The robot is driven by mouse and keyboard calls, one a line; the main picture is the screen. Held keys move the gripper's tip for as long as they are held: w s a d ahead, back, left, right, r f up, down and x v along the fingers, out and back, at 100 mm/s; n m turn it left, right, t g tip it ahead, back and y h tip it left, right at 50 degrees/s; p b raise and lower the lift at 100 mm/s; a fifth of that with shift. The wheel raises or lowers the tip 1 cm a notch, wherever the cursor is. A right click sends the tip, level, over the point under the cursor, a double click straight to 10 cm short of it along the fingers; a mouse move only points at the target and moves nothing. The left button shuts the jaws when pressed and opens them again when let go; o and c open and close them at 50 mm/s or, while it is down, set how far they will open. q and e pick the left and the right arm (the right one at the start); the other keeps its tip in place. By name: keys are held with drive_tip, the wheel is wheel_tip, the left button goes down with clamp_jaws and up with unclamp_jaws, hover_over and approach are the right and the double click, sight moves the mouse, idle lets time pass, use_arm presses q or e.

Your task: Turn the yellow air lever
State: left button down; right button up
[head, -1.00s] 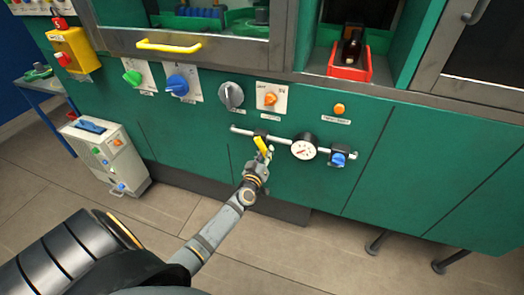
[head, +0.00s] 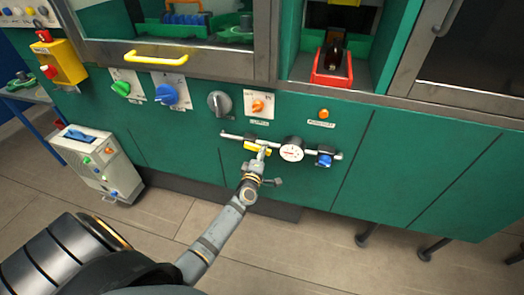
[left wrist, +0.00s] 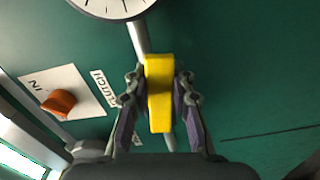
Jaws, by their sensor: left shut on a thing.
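The yellow air lever (head: 256,149) sits on the thin grey pipe across the green machine front. It lies nearly in line with the pipe, tilted slightly down to the right. In the left wrist view the lever (left wrist: 159,110) stands between the two fingers, along the pipe's direction. My left gripper (head: 263,152) is shut on it; the left wrist view shows the fingers (left wrist: 159,88) against both its sides. In the head view the gripper partly covers the lever's right end. My right gripper is not in view.
A white round gauge (head: 291,149) and a blue valve knob (head: 324,158) are on the same pipe to the right. Above are a grey rotary knob (head: 220,103) and an orange switch (head: 258,105). A grey box with buttons (head: 97,162) stands on the floor at left.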

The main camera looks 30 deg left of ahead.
use_arm(q)
drive_tip(key=shift+r+n+p, duration=0.35)
drive_tip(key=shift+r+n, duration=0.15)
drive_tip(key=shift+n, duration=0.5)
drive_tip(key=c, duration=1.1)
unclamp_jaws()
drive_tip(key=shift+s+d, duration=0.1)
drive_tip(key=shift+s, duration=0.15)
drive_tip(key=v, duration=1.1)
drive_tip(key=shift+s+d, duration=0.15)
drive_tip(key=shift+s, duration=0.1)
